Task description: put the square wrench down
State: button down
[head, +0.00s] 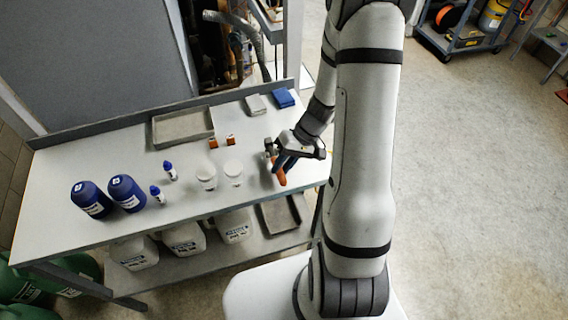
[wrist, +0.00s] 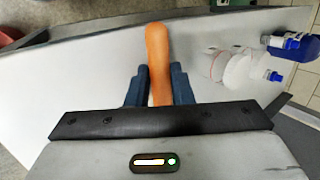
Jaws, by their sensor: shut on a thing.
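The square wrench shows an orange handle (head: 280,177) at the right part of the white bench top (head: 110,157) in the head view. My gripper (head: 280,163) is shut on it, with its dark blue fingers on both sides of the handle. In the wrist view the orange handle (wrist: 158,50) runs up from between the fingers of my gripper (wrist: 159,75), over the pale bench top (wrist: 80,75). A dark metal part shows beside the gripper in the head view; the wrench's square end is not clear. I cannot tell whether the wrench touches the bench.
A grey tray (head: 156,133) and folded cloths (head: 284,98) lie at the back. Bench space around the gripper's right is partly hidden by my arm.

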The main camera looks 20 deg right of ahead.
jog(key=shift+f, duration=0.2)
jog(key=shift+f+b, duration=0.3)
jog(key=shift+b, duration=0.2)
jog(key=shift+f, duration=0.2)
jog(key=c, duration=1.3)
grip_release()
jog(key=shift+r, duration=0.1)
jog(key=shift+r, duration=0.1)
